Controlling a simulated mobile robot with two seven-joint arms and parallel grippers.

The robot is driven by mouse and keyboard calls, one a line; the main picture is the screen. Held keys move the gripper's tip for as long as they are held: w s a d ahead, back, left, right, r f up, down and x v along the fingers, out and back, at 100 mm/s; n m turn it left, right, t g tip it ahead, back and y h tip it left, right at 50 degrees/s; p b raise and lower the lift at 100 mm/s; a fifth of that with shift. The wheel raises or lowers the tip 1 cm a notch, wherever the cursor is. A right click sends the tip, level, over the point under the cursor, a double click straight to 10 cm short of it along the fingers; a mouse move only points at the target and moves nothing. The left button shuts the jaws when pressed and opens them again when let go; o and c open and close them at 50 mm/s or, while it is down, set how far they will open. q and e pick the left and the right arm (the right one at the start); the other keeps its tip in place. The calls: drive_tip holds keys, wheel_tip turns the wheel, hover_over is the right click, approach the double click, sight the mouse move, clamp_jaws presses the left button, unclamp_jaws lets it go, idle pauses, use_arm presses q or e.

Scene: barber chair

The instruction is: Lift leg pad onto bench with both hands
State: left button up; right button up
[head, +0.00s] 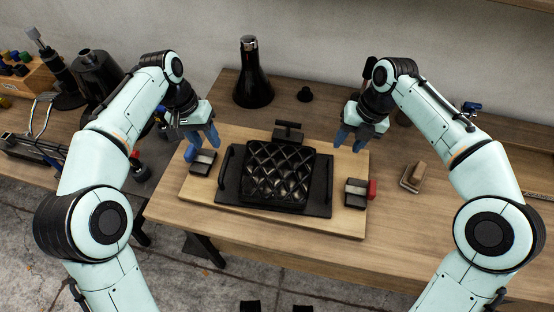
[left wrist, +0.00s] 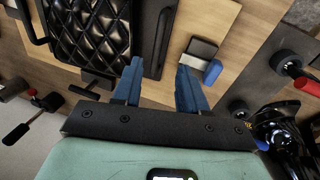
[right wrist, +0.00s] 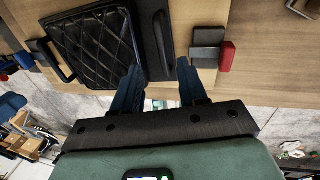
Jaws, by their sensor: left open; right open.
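The leg pad (head: 278,172) is a black quilted cushion on a dark base plate with a bar handle at each side. It lies flat on a light wooden board (head: 215,210) on the wooden bench (head: 190,238). My left gripper (head: 202,146) is open and empty, above and behind the left handle (head: 226,167); this handle also shows ahead of its fingers in the left wrist view (left wrist: 163,43). My right gripper (head: 351,143) is open and empty, above and behind the right handle (head: 329,186); this handle lies ahead of its fingers in the right wrist view (right wrist: 162,40).
Small clamp blocks with a blue part (head: 203,162) and a red part (head: 357,193) flank the pad; another block (head: 288,131) stands behind it.

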sight(222, 168)
use_arm(q)
drive_tip(key=f, duration=0.4)
drive_tip(key=d+f, duration=0.1)
drive_tip(key=f, duration=0.3)
drive_tip(key=s+d+f, duration=0.1)
drive_tip(key=f, duration=0.4)
drive_tip(key=shift+d, duration=0.25)
use_arm(e)
drive_tip(key=f, duration=0.4)
drive_tip(key=a+f, duration=0.1)
drive_tip(key=f, duration=0.3)
drive_tip(key=a+f, duration=0.1)
drive_tip(key=f, duration=0.4)
drive_tip(key=shift+s+a, duration=0.1)
drive_tip(key=shift+a, duration=0.15)
use_arm(q)
clamp_jaws()
use_arm(e)
clamp_jaws()
use_arm(q)
drive_tip(key=shift+w, duration=0.1)
use_arm(e)
drive_tip(key=shift+r, duration=0.1)
